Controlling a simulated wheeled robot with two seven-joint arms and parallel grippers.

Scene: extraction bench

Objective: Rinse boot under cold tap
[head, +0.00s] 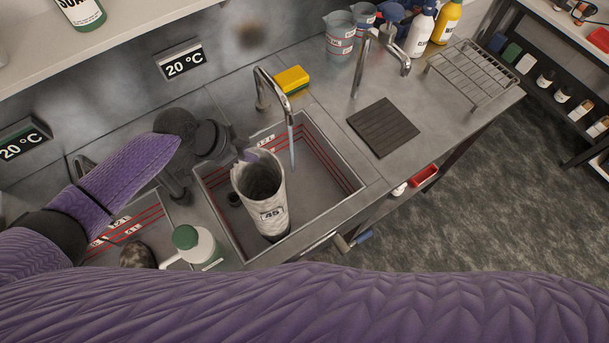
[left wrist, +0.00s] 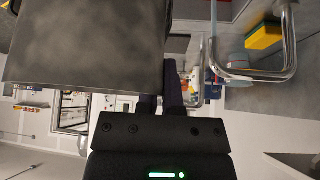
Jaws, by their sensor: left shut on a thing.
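The boot (head: 265,195), a pale mottled grey shaft marked 45, stands nearly upright with its open top facing up, inside the middle sink (head: 331,213). My left gripper (head: 246,155) is shut on its upper rim at the back left. In the left wrist view the boot (left wrist: 85,45) fills the upper left as a dark grey surface beside the fingers (left wrist: 160,104). A chrome tap (head: 263,88) arches over this sink; a thin bright vertical line hangs from its spout, right of the boot's opening. The boot's lower end is partly hidden. My right gripper is out of view.
A white jug with green top (head: 198,245) stands left of the sink. A yellow sponge (head: 292,79) lies behind the tap. A dark mat (head: 383,127) and wire rack (head: 473,75) are to the right. A sign (head: 185,65) reads 20 °C.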

